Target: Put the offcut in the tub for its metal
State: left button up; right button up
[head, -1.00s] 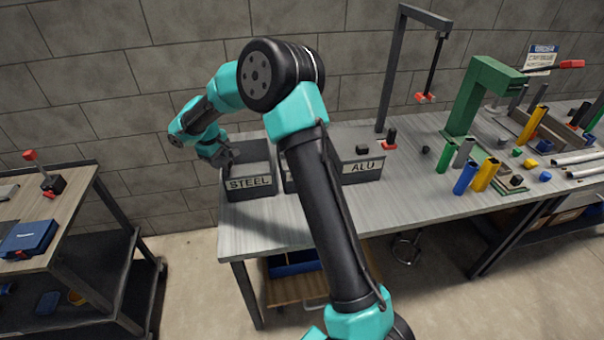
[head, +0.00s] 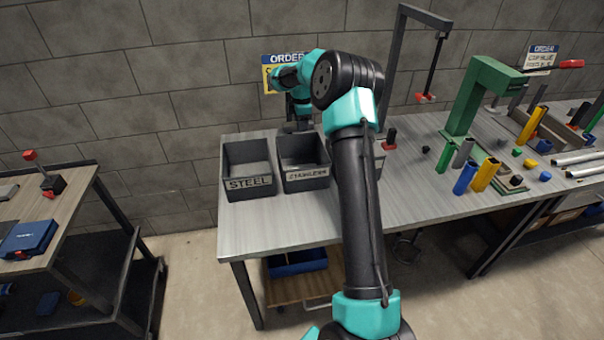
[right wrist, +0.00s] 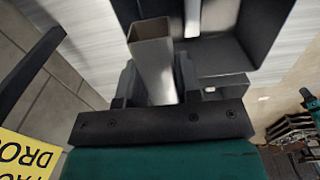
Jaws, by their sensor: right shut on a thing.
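My right gripper (head: 298,122) is at the back edge of the middle tub (head: 305,174), whose label seems to read stainless. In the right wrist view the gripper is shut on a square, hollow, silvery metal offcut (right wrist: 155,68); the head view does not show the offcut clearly. The dark steel tub (head: 248,184) stands to the left and looks empty inside. The alu tub (head: 380,162) is mostly hidden behind my right arm. Dark tub walls (right wrist: 240,40) show beyond the offcut in the right wrist view. My left gripper is not in view.
An order sign (head: 268,76) hangs on the wall behind the tubs. A black post with a hanging tool (head: 392,70) and a green press (head: 468,95) stand to the right, with several coloured tubes. The bench front (head: 285,215) is clear.

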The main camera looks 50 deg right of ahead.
jog(key=shift+d, duration=0.1)
jog(key=shift+f, duration=2.5)
jog(key=shift+f, duration=2.5)
jog(key=shift+f, duration=0.6)
jog(key=o, duration=1)
jog(key=shift+r, duration=0.1)
